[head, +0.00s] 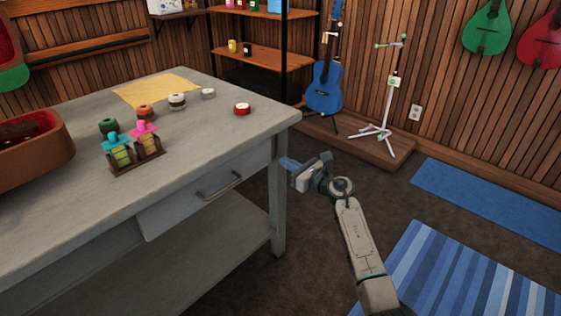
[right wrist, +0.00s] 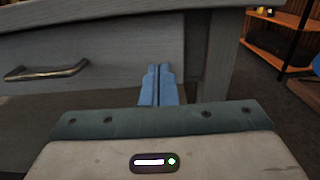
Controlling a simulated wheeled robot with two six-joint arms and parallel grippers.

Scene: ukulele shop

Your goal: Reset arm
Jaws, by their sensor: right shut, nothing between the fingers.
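My right gripper (head: 291,163) is at the right of the grey table's corner, below the tabletop level in the head view, with nothing in it. In the right wrist view its two blue fingers (right wrist: 158,84) are together, pointing at the front of the grey table (right wrist: 100,40). My right arm reaches in from the lower right of the head view. My left gripper is not in view.
A drawer handle (head: 220,187) sticks out in front. A blue guitar (head: 325,88) and white stand (head: 386,105) are behind.

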